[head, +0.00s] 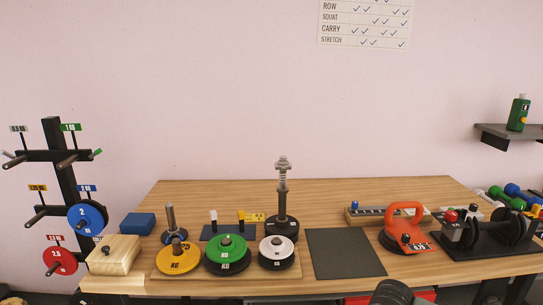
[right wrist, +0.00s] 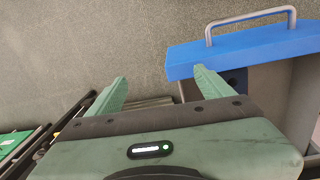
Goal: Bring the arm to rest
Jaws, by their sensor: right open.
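My right gripper (right wrist: 158,75) shows in the right wrist view. Its two green fingers are spread apart with nothing between them. A blue panel with a metal handle (right wrist: 250,46) lies beyond and beside the right finger; I cannot tell whether they touch. My left gripper is in neither view. In the head view, a yellow weight plate (head: 178,260), a green weight plate (head: 228,258) and a white-topped plate (head: 277,254) sit on a wooden board at the table's front. No gripper shows near them.
The wooden table (head: 330,205) carries a dark mat (head: 345,253), a black post with a spring (head: 283,205) and an orange kettlebell-like handle (head: 404,228). A plate rack (head: 62,190) with blue and red plates stands at left. A wall shelf (head: 510,131) is at right. The table's back is mostly clear.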

